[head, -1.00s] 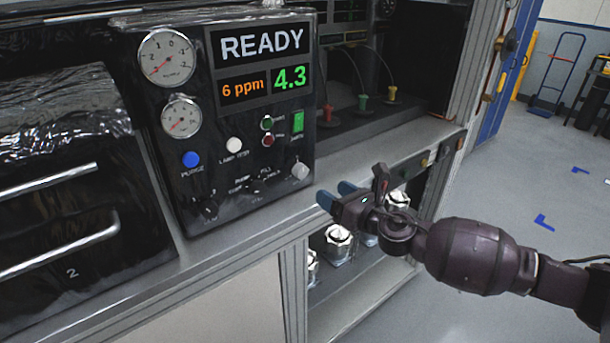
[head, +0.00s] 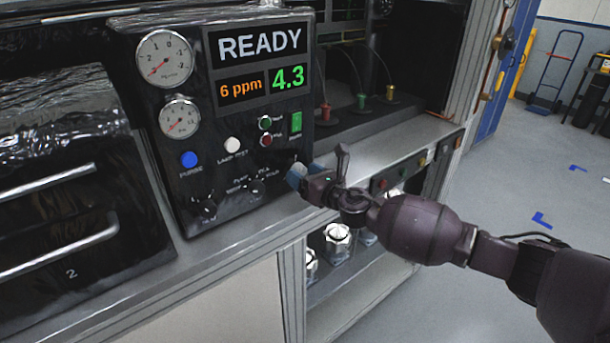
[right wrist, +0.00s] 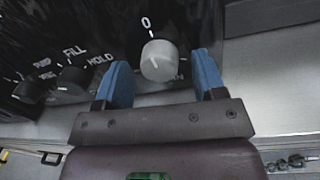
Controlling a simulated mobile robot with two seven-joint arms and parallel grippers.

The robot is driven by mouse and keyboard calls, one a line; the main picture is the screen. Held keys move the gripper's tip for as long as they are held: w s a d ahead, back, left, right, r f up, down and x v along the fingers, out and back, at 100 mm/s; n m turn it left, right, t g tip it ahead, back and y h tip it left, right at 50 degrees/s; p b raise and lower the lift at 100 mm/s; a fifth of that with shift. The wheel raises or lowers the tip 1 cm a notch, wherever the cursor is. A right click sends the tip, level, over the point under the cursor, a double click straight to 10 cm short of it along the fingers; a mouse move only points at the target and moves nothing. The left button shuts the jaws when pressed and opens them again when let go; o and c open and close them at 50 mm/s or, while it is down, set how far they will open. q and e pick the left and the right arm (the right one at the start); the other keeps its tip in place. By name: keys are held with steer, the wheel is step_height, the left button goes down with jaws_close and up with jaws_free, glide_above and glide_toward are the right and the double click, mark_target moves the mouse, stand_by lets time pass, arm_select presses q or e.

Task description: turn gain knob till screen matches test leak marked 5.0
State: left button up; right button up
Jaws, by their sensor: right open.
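The light grey gain knob (right wrist: 159,62) is on the lower right of the black panel, with a "0" mark above it and its label partly hidden. The screen (head: 260,62) reads READY, 6 ppm in orange and 4.3 in green. My right gripper (head: 297,177) is at the panel's lower right corner and largely covers the knob in the head view. In the right wrist view its blue fingers (right wrist: 164,82) are open, one on each side of the knob, with visible gaps. No test leak mark is readable. My left gripper is not in view.
A black selector knob (right wrist: 72,80) marked FILL and HOLD sits left of the gain knob. The blue purge button (head: 189,159) and white lamp test button (head: 232,144) are above it. A bench ledge (head: 250,240) runs below the panel.

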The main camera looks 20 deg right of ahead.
steer(key=c, duration=0.9)
steer(key=m, duration=0.4)
steer(key=shift+f+m+b, duration=0.1)
steer(key=shift+m+b, duration=0.2)
steer(key=m, duration=0.5)
steer(key=shift+a+t, duration=0.1)
steer(key=shift+t, duration=0.3)
steer(key=o, duration=0.9)
steer(key=shift+s, duration=0.1)
